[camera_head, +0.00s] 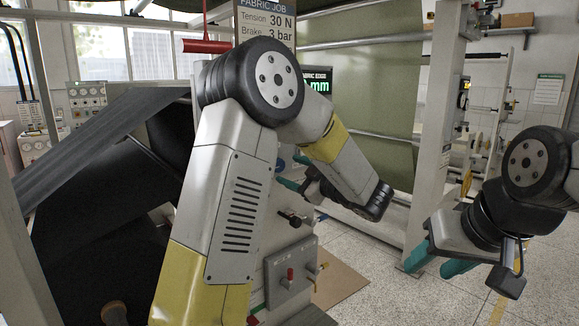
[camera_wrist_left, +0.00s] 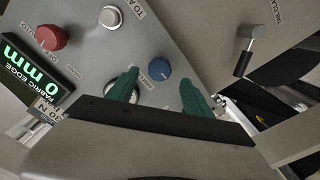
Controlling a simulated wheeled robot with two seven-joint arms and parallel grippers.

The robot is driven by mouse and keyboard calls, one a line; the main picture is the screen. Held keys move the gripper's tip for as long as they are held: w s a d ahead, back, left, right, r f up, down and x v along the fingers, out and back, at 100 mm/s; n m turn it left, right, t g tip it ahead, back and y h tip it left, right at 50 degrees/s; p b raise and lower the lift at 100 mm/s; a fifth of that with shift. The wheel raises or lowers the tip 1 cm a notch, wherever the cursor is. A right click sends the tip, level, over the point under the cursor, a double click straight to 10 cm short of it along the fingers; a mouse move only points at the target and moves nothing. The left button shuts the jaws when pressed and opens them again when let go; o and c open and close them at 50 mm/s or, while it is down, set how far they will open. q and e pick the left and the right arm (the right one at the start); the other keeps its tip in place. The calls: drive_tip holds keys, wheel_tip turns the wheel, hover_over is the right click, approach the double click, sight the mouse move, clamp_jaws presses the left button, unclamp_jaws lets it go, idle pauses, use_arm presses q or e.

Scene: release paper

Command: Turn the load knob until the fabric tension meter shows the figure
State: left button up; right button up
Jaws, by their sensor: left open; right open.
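My left gripper (camera_wrist_left: 158,88) is open in the left wrist view, its two green fingers pointing at a grey control panel (camera_wrist_left: 190,35). A blue knob (camera_wrist_left: 161,68) shows between and beyond the fingertips, apart from them. A red knob (camera_wrist_left: 52,37) and a silver round knob (camera_wrist_left: 111,16) are further left. I cannot tell from the labels which is the load knob. A round dial (camera_wrist_left: 133,96) is mostly hidden behind the left finger; its reading is hidden. A job sign (camera_head: 268,22) reads Tension 30 N, Brake 3 bar. My right gripper (camera_head: 436,262) is open and empty at the right.
A green display (camera_wrist_left: 28,75) reads 0 mm, fabric edge. A black-handled lever (camera_wrist_left: 244,58) stands right on the panel. My left arm hides much of the machine. Speckled floor (camera_head: 440,300) is clear at lower right.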

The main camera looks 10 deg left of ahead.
sight(280, 166)
use_arm(q)
drive_tip(key=x, duration=0.6)
drive_tip(key=shift+w+a, duration=0.2)
drive_tip(key=shift+a, duration=0.05)
clamp_jaws()
drive_tip(key=shift+m, duration=1.1)
unclamp_jaws()
drive_tip(key=shift+d, duration=0.15)
